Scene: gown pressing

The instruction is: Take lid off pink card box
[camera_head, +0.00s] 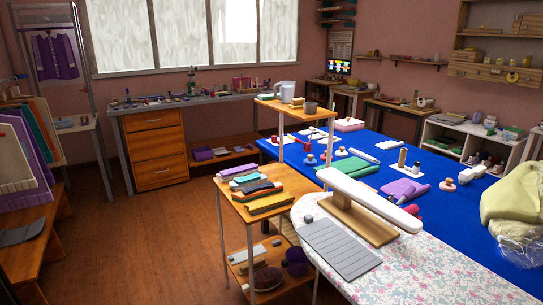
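A pale pink box (349,125) sits at the far edge of the blue-covered table, behind the tall wooden stand. It is small in the picture, and I cannot make out the seam between its lid and body. A smaller, deeper pink box-like thing (241,84) stands on the grey desk at the back; I cannot tell whether it is card. Neither of my grippers shows in the head view.
The blue table (440,213) holds folded cloths, spools and bottles. In front stand a floral ironing board (365,278) with a sleeve board (364,205) and a wooden trolley (231,204) with folded fabrics. Wooden floor (140,240) is clear at left centre.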

